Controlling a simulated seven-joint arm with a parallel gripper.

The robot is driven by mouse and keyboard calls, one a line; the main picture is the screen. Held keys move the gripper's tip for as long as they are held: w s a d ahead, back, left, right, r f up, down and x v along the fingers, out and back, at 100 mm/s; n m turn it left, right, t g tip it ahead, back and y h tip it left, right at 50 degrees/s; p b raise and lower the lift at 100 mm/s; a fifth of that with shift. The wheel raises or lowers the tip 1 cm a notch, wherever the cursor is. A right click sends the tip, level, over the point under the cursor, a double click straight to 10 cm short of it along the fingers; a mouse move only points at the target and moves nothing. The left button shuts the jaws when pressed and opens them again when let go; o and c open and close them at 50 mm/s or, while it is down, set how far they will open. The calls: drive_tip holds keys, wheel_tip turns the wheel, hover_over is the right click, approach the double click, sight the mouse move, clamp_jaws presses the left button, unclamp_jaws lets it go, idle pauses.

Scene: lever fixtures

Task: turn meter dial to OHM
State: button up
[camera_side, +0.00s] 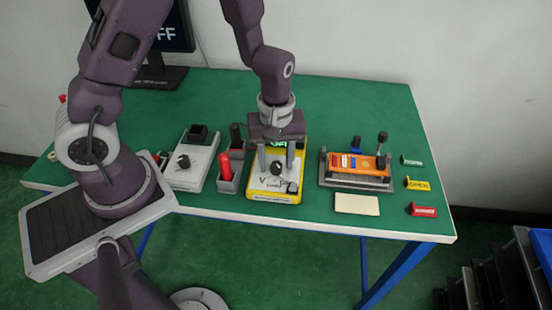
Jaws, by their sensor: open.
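The yellow meter (272,196) stands on the green table, with a pale face and a green display at its top, partly hidden by my gripper. A dark dial (277,167) sits on the meter's face, with letters around it too small to read fully. My gripper (277,172) points down over the meter, its two grey fingers apart on either side of the dial. I cannot tell whether the fingers touch the dial or which mark it points to. A small dark knob (292,187) is at the meter's lower right.
Green, yellow and red labels (418,184) lie near the right edge.

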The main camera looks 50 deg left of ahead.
clamp_jaws()
drive_tip(key=shift+m, duration=0.3)
drive_tip(key=m, duration=0.3)
drive_tip(key=shift+w+d+m, duration=0.1)
drive_tip(key=shift+m, duration=0.2)
drive_tip(key=shift+d+m, duration=0.1)
drive_tip(key=shift+m, duration=2.1)
unclamp_jaws()
drive_tip(key=shift+r, duration=0.15)
